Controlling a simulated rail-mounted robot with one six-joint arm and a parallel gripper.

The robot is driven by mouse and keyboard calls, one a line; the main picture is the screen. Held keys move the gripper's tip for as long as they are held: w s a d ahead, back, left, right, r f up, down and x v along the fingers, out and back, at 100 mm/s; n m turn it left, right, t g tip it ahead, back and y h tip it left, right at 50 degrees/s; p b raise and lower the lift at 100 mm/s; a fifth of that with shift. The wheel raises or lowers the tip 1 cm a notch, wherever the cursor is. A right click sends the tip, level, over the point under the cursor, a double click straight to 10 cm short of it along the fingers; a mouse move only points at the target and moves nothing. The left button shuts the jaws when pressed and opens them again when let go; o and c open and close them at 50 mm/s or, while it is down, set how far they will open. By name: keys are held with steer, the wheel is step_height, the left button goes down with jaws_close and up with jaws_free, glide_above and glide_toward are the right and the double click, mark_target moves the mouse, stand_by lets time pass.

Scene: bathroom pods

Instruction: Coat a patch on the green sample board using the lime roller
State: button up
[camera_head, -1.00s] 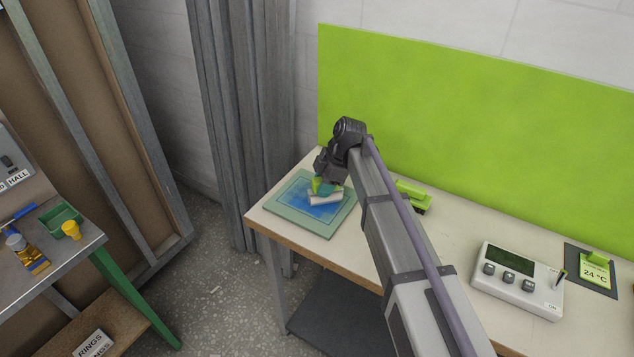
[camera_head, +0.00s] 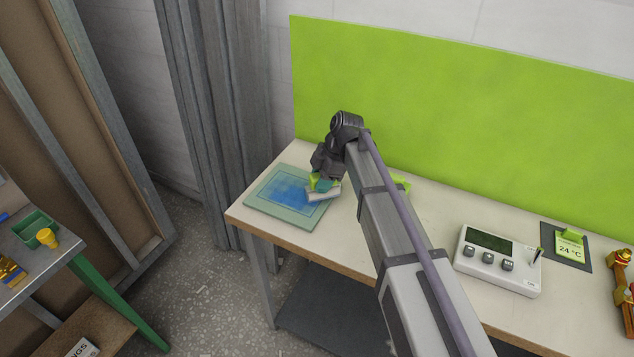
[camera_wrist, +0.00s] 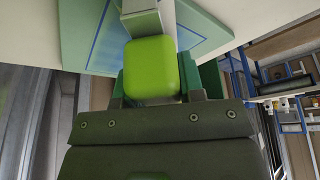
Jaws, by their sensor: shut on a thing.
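The green sample board (camera_head: 262,204) lies flat at the left end of the white-topped bench. A blue patch (camera_head: 283,188) covers much of its outlined square. My gripper (camera_head: 322,182) is shut on the lime roller (camera_wrist: 151,68), whose lime block fills the middle of the wrist view. The board also shows behind the roller in the wrist view (camera_wrist: 80,38).
A lime object (camera_head: 401,183) sits behind my arm. A grey control box (camera_head: 498,260) and a 24 °C card (camera_head: 568,250) stand to the right. A lime panel (camera_head: 450,120) rises behind the bench. A metal table with a green tray (camera_head: 36,228) and yellow cup (camera_head: 47,238) is at left.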

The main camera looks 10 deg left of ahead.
mark_target(312, 175)
steer(key=shift+w+d, duration=0.15)
steer(key=shift+w, duration=0.15)
steer(key=shift+w+a, duration=0.25)
steer(key=shift+a, duration=0.5)
steer(key=shift+w+a, duration=0.25)
steer(key=shift+a, duration=0.45)
steer(key=shift+w+a, duration=0.35)
steer(key=shift+a, duration=0.5)
steer(key=shift+w+a, duration=0.3)
steer(key=shift+a, duration=0.55)
steer(key=shift+w+a, duration=0.6)
steer(key=shift+a, duration=1)
steer(key=shift+w+a, duration=0.55)
steer(key=shift+a, duration=1.1)
steer(key=shift+w+a, duration=0.6)
steer(key=shift+a, duration=1)
step_height(312, 175, up, 6)
steer(key=p, duration=0.6)
